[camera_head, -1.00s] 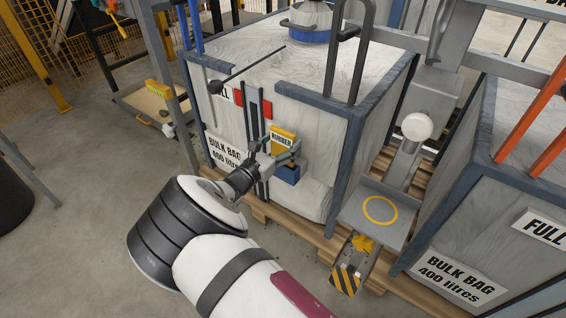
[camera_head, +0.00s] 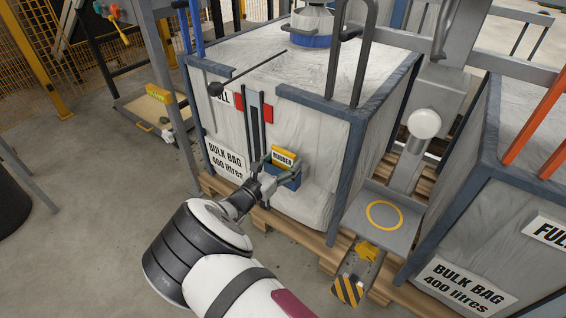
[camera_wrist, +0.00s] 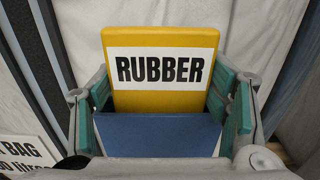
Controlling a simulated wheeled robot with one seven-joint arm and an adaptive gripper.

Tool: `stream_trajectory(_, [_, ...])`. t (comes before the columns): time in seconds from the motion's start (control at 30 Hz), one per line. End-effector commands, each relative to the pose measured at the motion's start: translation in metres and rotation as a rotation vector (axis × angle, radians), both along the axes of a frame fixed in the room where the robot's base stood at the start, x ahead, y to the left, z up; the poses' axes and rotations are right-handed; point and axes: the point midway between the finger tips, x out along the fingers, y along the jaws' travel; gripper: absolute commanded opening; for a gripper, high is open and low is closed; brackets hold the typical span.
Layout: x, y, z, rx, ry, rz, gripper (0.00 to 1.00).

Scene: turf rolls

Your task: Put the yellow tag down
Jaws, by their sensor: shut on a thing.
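The yellow tag (camera_head: 283,155), printed RUBBER, stands upright at a blue pocket (camera_head: 289,181) on the front of the left bulk bag. In the wrist view the tag (camera_wrist: 160,97) fills the middle, and the blue pocket (camera_wrist: 158,136) covers its lower part. The tag looks to be partly inside the pocket; its bottom edge is hidden. My gripper (camera_head: 282,167) is shut on the tag, with a green-padded finger at each side of it, close to the pocket's sides.
The bulk bag (camera_head: 330,150) stands in a grey-blue frame on a wooden pallet (camera_head: 275,223). Dark vertical bars (camera_head: 254,130) rise just left of the pocket. A grey plate with a yellow ring (camera_head: 384,215) sits right of the bag. Open floor lies at left.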

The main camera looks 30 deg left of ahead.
Motion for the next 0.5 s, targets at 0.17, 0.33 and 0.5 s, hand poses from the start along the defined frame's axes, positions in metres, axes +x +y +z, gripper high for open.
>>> stream_trajectory(0.17, [-0.001,-0.001,-0.014,0.001,0.016,0.002,0.37])
stream_trajectory(0.33, [-0.002,-0.002,-0.016,0.001,0.020,0.001,0.85])
stream_trajectory(0.5, [-0.002,-0.004,-0.018,0.000,0.023,-0.003,0.89])
